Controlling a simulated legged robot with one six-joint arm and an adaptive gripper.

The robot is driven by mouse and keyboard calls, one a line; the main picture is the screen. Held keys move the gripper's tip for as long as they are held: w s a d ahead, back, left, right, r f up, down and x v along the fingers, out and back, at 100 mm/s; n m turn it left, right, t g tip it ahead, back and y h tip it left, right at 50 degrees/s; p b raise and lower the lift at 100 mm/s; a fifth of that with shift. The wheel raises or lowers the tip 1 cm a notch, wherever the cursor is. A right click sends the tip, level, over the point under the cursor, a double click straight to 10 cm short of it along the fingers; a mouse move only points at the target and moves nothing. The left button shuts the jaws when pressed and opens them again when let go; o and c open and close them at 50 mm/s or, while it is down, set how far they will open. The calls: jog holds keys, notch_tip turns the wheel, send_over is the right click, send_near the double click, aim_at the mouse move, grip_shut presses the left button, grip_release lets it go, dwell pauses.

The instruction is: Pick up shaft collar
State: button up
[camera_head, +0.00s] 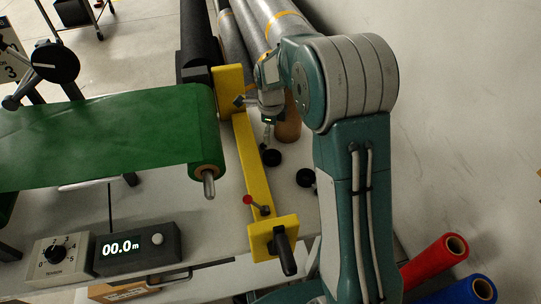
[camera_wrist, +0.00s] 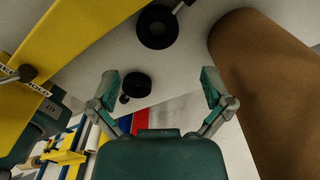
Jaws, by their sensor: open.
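Two black round collars lie on the pale table top. One collar (camera_head: 271,157) is just below my gripper (camera_head: 268,132) in the head view. It appears in the wrist view as a ring with a hole (camera_wrist: 146,36), at the top, beyond my fingertips. The other collar (camera_head: 306,178) lies to the right, near the table edge. In the wrist view this second collar (camera_wrist: 137,84) shows between my fingers in the picture, with a small knob beside it. My gripper (camera_wrist: 158,78) is open and empty, its two fingers spread, and seems above the table.
A yellow bracket (camera_head: 254,165) with a red-knobbed lever stands left of the collars. A brown cardboard tube (camera_wrist: 265,75) stands close on the right in the wrist view. A green roll (camera_head: 110,135) is further left. Red (camera_head: 432,262) and blue (camera_head: 470,291) rolls sit beyond the table edge.

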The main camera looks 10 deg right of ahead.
aim_at(271, 154)
notch_tip(271, 154, down, 10)
jog(key=shift+s+r, duration=0.1)
jog(key=shift+s, duration=0.05)
dwell(0.3)
jog(key=shift+c, duration=0.3)
jog(key=c, duration=1)
